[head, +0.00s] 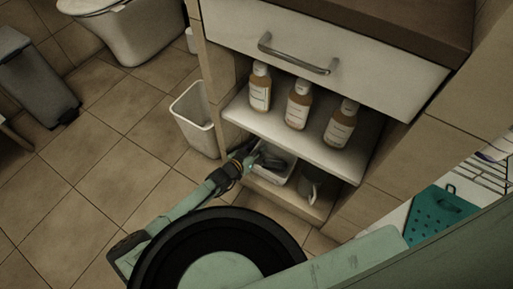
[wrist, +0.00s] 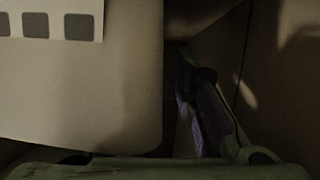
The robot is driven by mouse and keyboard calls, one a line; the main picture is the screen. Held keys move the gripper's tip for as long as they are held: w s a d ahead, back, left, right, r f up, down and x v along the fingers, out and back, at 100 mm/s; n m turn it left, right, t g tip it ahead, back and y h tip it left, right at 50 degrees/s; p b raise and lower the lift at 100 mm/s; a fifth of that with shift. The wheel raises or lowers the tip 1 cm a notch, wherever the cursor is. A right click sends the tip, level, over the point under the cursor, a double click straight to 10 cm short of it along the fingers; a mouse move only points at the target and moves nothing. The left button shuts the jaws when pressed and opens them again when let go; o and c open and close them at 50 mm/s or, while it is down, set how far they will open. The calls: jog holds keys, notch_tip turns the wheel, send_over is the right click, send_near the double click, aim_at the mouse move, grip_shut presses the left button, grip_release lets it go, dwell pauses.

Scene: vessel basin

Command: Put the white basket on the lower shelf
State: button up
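The white basket (head: 268,177) sits in the lower compartment of the cabinet, on the lower shelf (head: 290,199) towards its left side. My gripper (head: 268,160) reaches into that compartment from the left and is at the basket, covering part of it. In the wrist view a pale wall with square holes, seemingly the basket (wrist: 85,95), fills the left side close up. A dark gripper finger (wrist: 203,112) shows to the right of it, with a gap between them. The other finger is not clear, so I cannot tell whether the gripper is open or shut.
Three bottles (head: 297,105) stand on the shelf above (head: 325,158). A white bin (head: 193,118) stands on the floor left of the cabinet.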

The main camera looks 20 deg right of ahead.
jog(key=shift+r, duration=0.2)
jog(key=shift+s+a+r, duration=0.15)
jog(key=shift+a, duration=0.2)
jog(key=p+v, duration=0.2)
jog(key=v, duration=0.9)
jog(key=shift+s, duration=0.15)
